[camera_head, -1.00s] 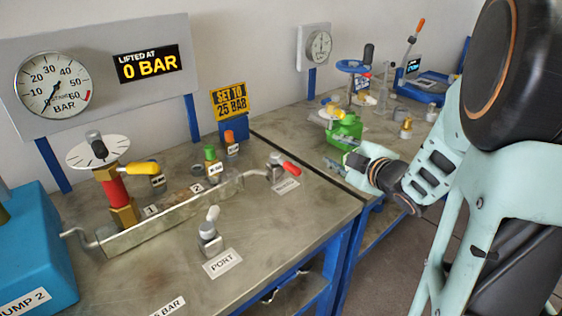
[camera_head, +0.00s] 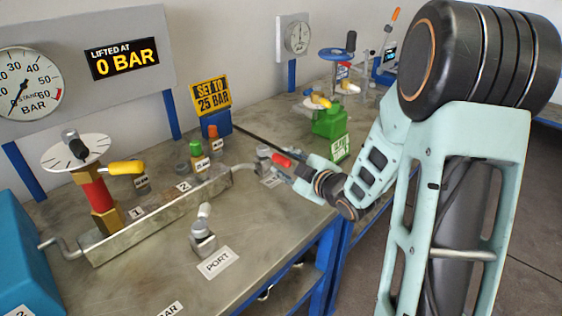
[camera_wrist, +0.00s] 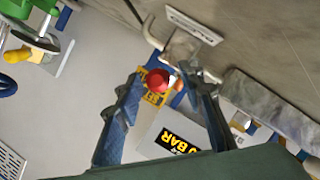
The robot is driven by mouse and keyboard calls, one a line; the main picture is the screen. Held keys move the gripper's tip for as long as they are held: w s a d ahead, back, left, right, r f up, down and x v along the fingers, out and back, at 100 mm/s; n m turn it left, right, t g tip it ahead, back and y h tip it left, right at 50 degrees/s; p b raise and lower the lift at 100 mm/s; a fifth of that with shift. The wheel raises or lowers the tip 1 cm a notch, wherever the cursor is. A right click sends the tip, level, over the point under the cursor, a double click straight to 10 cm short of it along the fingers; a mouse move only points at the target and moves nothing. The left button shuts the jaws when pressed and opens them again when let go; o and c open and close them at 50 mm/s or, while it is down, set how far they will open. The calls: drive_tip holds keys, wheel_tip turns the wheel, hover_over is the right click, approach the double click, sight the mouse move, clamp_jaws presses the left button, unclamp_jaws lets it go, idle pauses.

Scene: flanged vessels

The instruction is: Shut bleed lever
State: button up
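The bleed lever (camera_head: 281,160) has a red handle on a grey valve body (camera_head: 263,153) at the right end of the pipe, near the bench's right edge. The label in front of it is too small to read. In the wrist view the red handle (camera_wrist: 158,80) shows end-on as a round tip, with the valve body (camera_wrist: 180,46) and a label plate beyond. My gripper (camera_head: 290,172) is right at the handle. In the wrist view my gripper's fingers (camera_wrist: 164,84) are apart, on either side of the red tip. I cannot tell whether they touch it.
A grey lever labelled PORT (camera_head: 203,238) stands nearer on the bench. Green and orange capped parts (camera_head: 196,150) stand behind the pipe. A yellow lever (camera_head: 127,168) is on the left fitting. A green container (camera_head: 330,122) stands on the bench behind.

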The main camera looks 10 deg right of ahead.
drive_tip(key=shift+x, duration=1.15)
clamp_jaws()
